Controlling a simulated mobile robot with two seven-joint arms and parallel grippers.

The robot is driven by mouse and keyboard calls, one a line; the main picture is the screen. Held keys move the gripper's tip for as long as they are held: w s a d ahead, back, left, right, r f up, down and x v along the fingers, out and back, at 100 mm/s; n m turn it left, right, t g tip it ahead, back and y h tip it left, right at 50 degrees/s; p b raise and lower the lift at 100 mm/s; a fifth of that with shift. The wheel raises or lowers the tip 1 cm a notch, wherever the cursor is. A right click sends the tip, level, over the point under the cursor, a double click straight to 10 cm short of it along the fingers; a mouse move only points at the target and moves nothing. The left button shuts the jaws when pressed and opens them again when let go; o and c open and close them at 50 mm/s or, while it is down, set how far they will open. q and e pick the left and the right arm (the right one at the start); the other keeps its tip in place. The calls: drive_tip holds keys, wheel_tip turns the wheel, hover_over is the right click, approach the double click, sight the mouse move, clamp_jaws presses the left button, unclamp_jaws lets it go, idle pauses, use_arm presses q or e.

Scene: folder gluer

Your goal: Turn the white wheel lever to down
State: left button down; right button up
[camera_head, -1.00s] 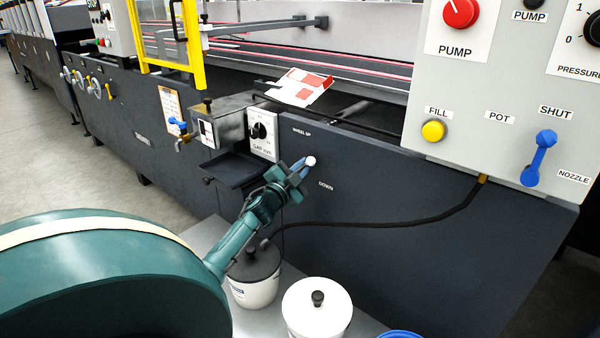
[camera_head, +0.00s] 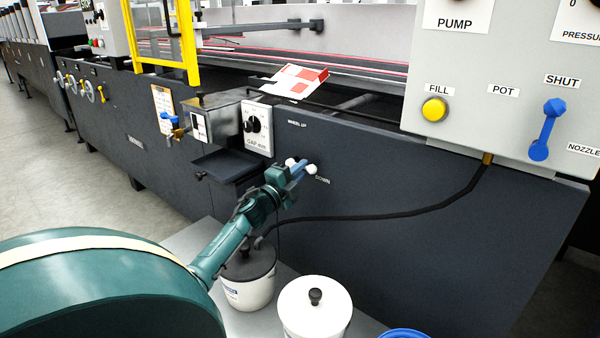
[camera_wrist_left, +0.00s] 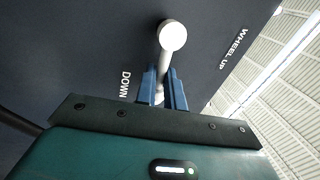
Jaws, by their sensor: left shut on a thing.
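The white wheel lever (camera_head: 290,162) is on the dark machine panel, between the WHEEL UP label (camera_head: 297,123) and the DOWN label (camera_head: 322,181). White ends show on both sides of my left gripper (camera_head: 299,170), close to DOWN. My left gripper is shut on the lever. In the left wrist view, its blue fingers (camera_wrist_left: 165,92) are around the lever's shaft, and the lever's round white knob (camera_wrist_left: 173,35) sticks out beyond them. The fingers hide part of the shaft. My right gripper is not in view.
The gap dial box (camera_head: 257,128) and a dark tray (camera_head: 228,166) are left of the lever. A black hose (camera_head: 400,217) runs below it. Two white pots (camera_head: 315,312) stand below. The panel to the right is mostly clear.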

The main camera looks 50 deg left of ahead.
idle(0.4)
use_arm(q)
drive_tip(key=c, duration=1.5)
unclamp_jaws()
drive_tip(key=shift+s, duration=0.15)
drive_tip(key=p+v, duration=0.2)
drive_tip(key=v, duration=1.1)
drive_tip(key=shift+f+p, duration=0.1)
drive_tip(key=shift+p, duration=0.2)
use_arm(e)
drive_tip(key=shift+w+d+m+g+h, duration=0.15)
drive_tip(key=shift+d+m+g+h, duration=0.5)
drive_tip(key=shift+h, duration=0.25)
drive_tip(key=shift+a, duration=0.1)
